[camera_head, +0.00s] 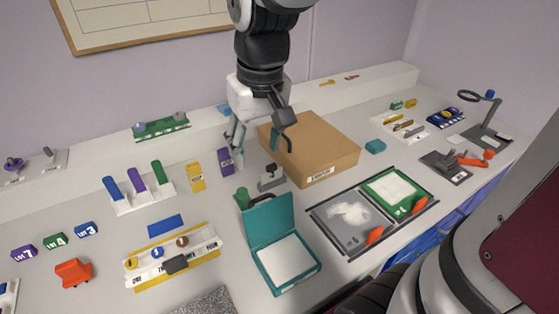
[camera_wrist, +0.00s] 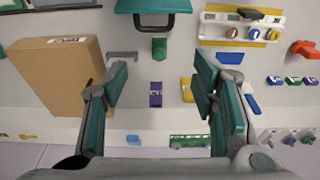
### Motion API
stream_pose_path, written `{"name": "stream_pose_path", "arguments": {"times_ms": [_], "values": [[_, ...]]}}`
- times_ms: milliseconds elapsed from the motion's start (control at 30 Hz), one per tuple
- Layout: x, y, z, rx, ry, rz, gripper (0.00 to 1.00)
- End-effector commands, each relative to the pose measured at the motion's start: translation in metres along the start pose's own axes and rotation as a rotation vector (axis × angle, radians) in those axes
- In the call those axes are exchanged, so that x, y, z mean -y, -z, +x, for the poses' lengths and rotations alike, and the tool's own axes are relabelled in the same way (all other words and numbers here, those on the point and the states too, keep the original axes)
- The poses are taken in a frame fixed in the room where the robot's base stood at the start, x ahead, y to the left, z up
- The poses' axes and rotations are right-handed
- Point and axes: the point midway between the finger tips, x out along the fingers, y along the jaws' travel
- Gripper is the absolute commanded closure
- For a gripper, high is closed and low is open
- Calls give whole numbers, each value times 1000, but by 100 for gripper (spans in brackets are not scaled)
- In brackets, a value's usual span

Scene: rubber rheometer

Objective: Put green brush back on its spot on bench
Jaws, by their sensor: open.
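A green upright piece (camera_head: 242,197) stands on the bench just behind the open teal box; it also shows in the wrist view (camera_wrist: 159,48). I cannot tell whether it is the green brush. Another green upright piece (camera_head: 158,173) stands in a white rack (camera_head: 128,205) beside a purple and a blue one. My gripper (camera_head: 262,147) hangs above the back of the bench, left of the cardboard box. In the wrist view its teal fingers (camera_wrist: 160,85) are wide apart with nothing held. A purple block (camera_wrist: 156,95) shows on the bench between them. No marked brush spot is identifiable.
A cardboard box (camera_head: 318,148) stands close to the right of my gripper. The teal box (camera_head: 285,245) has its lid up. A yellow block (camera_head: 196,177) lies left of the gripper. Two trays (camera_head: 340,222) (camera_head: 415,205) lie at right. A raised ledge (camera_head: 350,93) runs along the back.

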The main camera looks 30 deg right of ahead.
Motion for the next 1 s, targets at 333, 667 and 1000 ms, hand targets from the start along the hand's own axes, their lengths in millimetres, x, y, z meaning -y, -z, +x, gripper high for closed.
{"name": "stream_pose_path", "arguments": {"times_ms": [333, 667, 1000], "values": [[-1, -98, -52, -158, -11, -3, 47], [-2, -132, -55, -208, -19, -2, 47], [-2, -132, -55, -208, -19, -3, 47]]}}
